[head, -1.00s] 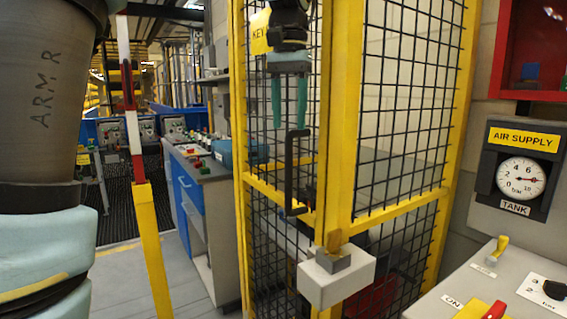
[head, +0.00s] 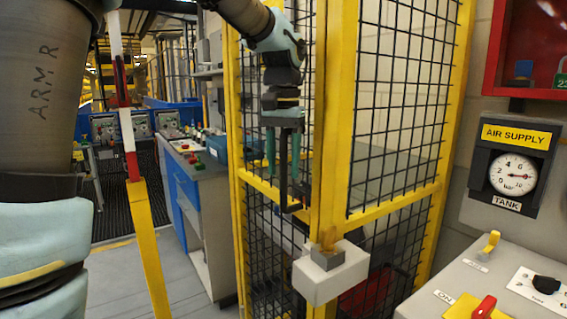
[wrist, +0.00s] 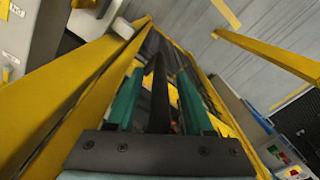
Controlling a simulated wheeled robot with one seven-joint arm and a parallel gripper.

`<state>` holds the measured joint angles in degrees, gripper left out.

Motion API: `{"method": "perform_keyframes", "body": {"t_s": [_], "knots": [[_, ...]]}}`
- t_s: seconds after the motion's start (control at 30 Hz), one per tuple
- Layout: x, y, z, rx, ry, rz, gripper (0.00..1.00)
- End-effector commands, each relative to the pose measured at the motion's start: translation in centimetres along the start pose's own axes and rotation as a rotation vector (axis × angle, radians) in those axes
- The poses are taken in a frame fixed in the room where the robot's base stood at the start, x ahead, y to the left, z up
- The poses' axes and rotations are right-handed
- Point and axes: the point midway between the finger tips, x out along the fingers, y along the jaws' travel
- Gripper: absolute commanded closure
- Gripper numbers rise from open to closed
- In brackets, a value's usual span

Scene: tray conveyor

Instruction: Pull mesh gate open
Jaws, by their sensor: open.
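The mesh gate (head: 262,182) is a yellow frame with black wire mesh, standing shut as far as I can tell. Its black upright bar handle (head: 291,194) is on the right side of the gate. My gripper (head: 283,178) points down at the handle, with its green fingers open on either side of the bar. In the wrist view the dark handle bar (wrist: 158,85) runs between the two green fingers of the gripper (wrist: 157,92). The upper part of the handle is hidden behind the gripper. I cannot tell whether the fingers touch it.
A grey latch box (head: 330,270) sits on the yellow post right of the handle. A red and white barrier pole (head: 128,110) on a yellow post (head: 148,240) stands left. A control panel (head: 480,285) is at lower right. Grey floor (head: 112,278) is clear left of the gate.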

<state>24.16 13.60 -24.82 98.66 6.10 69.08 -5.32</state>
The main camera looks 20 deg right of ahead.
Motion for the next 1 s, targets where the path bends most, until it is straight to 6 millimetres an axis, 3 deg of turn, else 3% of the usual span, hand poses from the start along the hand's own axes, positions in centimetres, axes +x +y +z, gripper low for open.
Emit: {"method": "perform_keyframes", "body": {"t_s": [0.17, 0.6, 1.0], "knots": [[0.0, 0.0, -0.01, 0.0, 0.0, 0.0, 0.5], [-0.05, -0.14, -0.05, -0.003, 0.002, -0.001, 1.0], [-0.11, -0.31, -0.13, -0.006, 0.004, -0.002, 1.0]]}}
